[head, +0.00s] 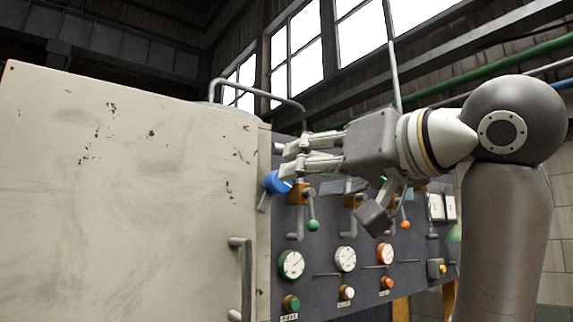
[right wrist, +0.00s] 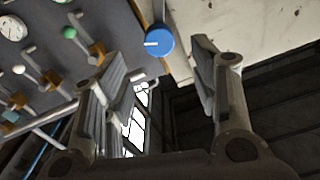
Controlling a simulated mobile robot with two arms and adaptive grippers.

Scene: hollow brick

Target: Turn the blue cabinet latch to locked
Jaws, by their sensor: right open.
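The blue latch (head: 275,182) sits at the edge between the cream cabinet door (head: 130,190) and the dark grey panel, with a grey lever pointing down and slightly left in the head view. In the right wrist view the round blue latch (right wrist: 160,40) shows beyond the fingertips, with a pale mark on its face. My right gripper (head: 285,160) is open, its fingers pointing left close to the latch. In the right wrist view the open fingers (right wrist: 165,75) have the latch ahead, near the gap between them. I cannot tell whether they touch it. My left gripper is not in view.
The dark panel (head: 325,265) carries gauges, coloured knobs and several levers, including one with a green ball (head: 313,225) just below my right gripper. A vertical door handle (head: 245,280) stands out from the cream door. A bent grey pipe (head: 255,90) runs above.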

